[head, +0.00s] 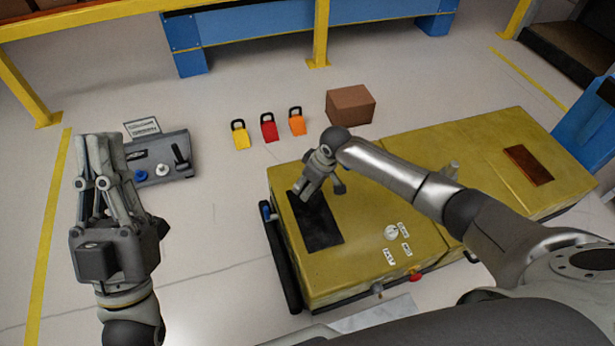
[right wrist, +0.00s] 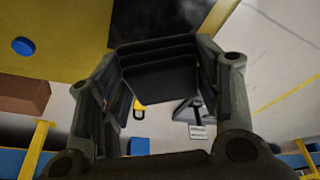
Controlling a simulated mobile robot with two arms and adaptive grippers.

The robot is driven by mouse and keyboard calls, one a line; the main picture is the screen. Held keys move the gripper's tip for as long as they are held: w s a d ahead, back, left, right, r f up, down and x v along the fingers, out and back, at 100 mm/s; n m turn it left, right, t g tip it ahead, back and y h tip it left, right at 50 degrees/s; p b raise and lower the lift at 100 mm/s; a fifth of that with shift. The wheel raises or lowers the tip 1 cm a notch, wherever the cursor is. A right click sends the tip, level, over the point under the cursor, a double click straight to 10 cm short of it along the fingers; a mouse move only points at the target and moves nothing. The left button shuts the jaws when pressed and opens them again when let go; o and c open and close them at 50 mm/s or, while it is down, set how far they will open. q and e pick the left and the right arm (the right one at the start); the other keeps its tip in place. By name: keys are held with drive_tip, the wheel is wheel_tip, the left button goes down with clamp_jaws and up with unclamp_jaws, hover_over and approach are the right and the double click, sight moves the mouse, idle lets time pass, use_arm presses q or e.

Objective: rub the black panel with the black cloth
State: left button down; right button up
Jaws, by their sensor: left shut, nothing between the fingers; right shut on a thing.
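The black panel (head: 322,228) lies flat on the left part of the yellow module's top (head: 375,190). My right gripper (head: 305,196) reaches down over the panel's far end, its fingers close to the surface. In the right wrist view a dark piece, the black cloth (right wrist: 160,82), sits between the fingers, with the panel (right wrist: 160,18) just beyond it. In the head view I cannot tell the cloth apart from the panel, nor whether they touch. My left gripper (head: 100,140) is shut and empty, raised over the floor at the left.
A grey control box (head: 172,170) with a lever and knobs is behind my left gripper. Yellow (head: 240,138), red (head: 268,130) and orange (head: 297,125) padlocks and a brown box (head: 350,105) stand beyond the module. A dial (head: 391,232) and labels lie right of the panel.

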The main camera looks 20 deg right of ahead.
drive_tip(key=shift+r+p, duration=0.45)
drive_tip(key=shift+p, duration=0.05)
use_arm(q)
drive_tip(key=w+f+g+y, duration=0.2)
drive_tip(key=w+f+g, duration=0.3)
drive_tip(key=f, duration=0.2)
drive_tip(key=shift+f+p, duration=0.2)
drive_tip(key=shift+p, duration=0.25)
use_arm(e)
drive_tip(key=shift+r, duration=0.35)
use_arm(q)
drive_tip(key=shift+w+a+f, duration=0.1)
drive_tip(key=shift+a, duration=0.6)
